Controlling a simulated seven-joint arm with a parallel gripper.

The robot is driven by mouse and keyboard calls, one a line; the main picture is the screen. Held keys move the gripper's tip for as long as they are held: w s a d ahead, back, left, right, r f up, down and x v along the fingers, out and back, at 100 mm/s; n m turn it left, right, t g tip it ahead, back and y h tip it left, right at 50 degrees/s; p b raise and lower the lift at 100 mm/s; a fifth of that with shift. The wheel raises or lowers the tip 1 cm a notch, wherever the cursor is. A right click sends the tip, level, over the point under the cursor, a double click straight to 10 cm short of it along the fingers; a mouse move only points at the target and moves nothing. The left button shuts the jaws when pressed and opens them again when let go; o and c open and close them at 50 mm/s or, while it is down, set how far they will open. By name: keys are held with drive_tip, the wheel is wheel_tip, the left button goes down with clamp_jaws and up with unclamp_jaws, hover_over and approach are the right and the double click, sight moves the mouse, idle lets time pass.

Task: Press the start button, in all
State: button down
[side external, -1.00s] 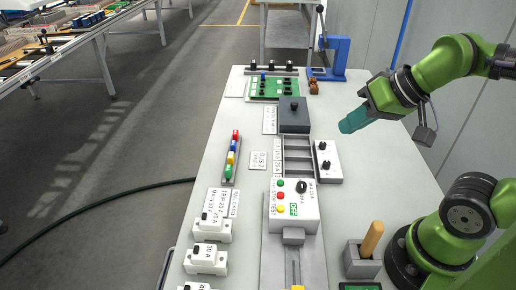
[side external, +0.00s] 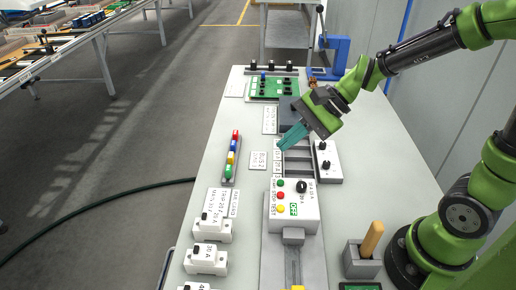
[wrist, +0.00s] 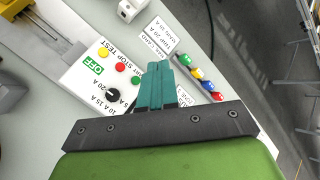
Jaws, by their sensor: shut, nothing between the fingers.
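The white control box (side external: 293,208) stands on the bench with a green button (side external: 280,183), a red button (side external: 281,195), a yellow button (side external: 281,208) and a black knob (side external: 301,187). In the wrist view the green button (wrist: 135,79) is just left of my fingers, beside a partly hidden label; STOP and TEST are readable by the others. A green OFF sign (wrist: 94,68) shows on the box. My gripper (side external: 282,149), with teal fingers, is shut and empty. It is above the grey slotted tray, behind the box, apart from the buttons.
A strip of coloured pieces (side external: 232,158) lies left of the box. A small white box with black knobs (side external: 324,160) stands right of the grey tray (side external: 297,165). White breaker blocks (side external: 210,229) stand front left. A wooden-handled tool (side external: 371,240) stands in a holder at right.

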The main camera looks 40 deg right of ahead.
drive_tip(key=shift+w+a+r+m, duration=0.1)
drive_tip(key=shift+w+r+m, duration=0.1)
drive_tip(key=shift+m, duration=0.1)
drive_tip(key=shift+s, duration=0.1)
hover_over(285, 184)
drive_tip(key=shift+f, duration=4.45)
drive_tip(key=shift+a+f, duration=0.1)
drive_tip(key=shift+f, duration=0.3)
drive_tip(key=shift+f, duration=0.4)
drive_tip(key=shift+r, duration=0.85)
